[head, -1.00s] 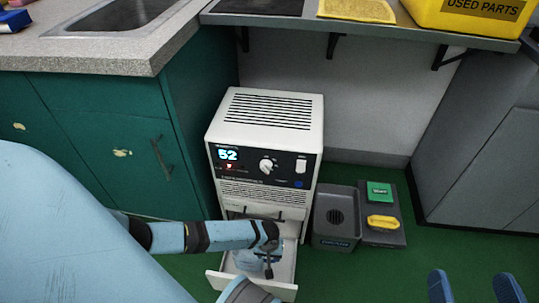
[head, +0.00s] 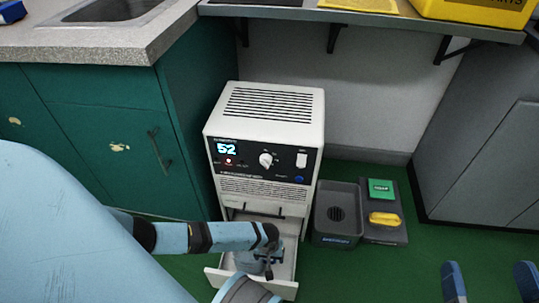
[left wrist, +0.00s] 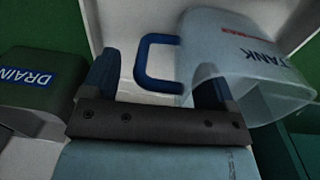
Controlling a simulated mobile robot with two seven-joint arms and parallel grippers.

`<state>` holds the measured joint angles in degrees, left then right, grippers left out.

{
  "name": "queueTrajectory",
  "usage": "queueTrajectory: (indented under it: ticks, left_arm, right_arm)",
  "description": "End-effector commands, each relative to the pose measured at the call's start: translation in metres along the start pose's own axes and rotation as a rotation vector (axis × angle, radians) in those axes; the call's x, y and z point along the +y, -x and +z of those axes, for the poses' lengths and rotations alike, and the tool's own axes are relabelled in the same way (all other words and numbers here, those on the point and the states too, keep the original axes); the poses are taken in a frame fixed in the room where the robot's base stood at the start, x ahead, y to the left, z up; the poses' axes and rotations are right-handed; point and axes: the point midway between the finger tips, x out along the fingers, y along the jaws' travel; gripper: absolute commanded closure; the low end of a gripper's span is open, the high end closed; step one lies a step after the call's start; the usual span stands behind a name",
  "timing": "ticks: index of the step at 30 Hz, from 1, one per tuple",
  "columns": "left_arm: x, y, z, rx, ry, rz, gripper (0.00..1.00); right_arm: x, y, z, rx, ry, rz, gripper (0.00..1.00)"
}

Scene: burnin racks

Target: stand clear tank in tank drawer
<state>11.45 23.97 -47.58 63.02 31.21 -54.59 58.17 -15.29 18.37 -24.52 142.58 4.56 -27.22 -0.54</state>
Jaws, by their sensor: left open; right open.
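The clear tank (left wrist: 235,62), with red and dark lettering and a blue handle (left wrist: 150,62), fills the upper right of the left wrist view. In the head view the tank (head: 247,262) is a bluish shape in the open tank drawer (head: 213,277), largely hidden by my left arm. My left gripper (left wrist: 158,78) is open, one finger on each side of the handle in the picture; I cannot tell whether either touches it. The right finger overlaps the tank wall. My right gripper (head: 490,283) is open and empty at the lower right, apart from everything.
The white dehumidifier (head: 265,130) shows 52 above the drawer. A grey drain tray (head: 337,228) stands right of it, beside a dark tray (head: 386,236) with a green block and a yellow item. Teal cabinets (head: 90,120) flank the left. Green floor is clear at right.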

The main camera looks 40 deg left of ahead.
Motion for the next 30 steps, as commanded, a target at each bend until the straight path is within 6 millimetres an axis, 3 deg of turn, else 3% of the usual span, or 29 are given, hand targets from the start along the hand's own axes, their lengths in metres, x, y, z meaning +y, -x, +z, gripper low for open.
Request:
queueTrajectory:
  ticks: [7, 9, 18, 24, 30]
  left_arm:
    - [0.000, 0.033, 0.000, 0.000, 0.000, 0.000, 0.20]
    - [0.000, 0.049, 0.001, 0.000, -0.001, 0.001, 0.20]
    - [0.000, 0.107, 0.000, -0.001, 0.000, 0.000, 0.20]
    - [0.000, 0.122, 0.000, 0.000, -0.001, 0.000, 0.20]
    - [0.000, 0.122, 0.000, 0.000, 0.000, 0.000, 0.20]
  right_arm:
    - [-0.001, -0.001, -0.016, -0.022, -0.056, -0.009, 0.00]
    - [-0.010, 0.005, -0.007, -0.080, -0.151, -0.002, 0.00]
    - [-0.026, 0.014, -0.010, -0.158, -0.327, -0.006, 0.00]
    - [-0.023, 0.013, -0.022, -0.105, -0.321, 0.008, 0.00]
    - [-0.023, 0.012, -0.023, -0.096, -0.319, 0.009, 0.00]
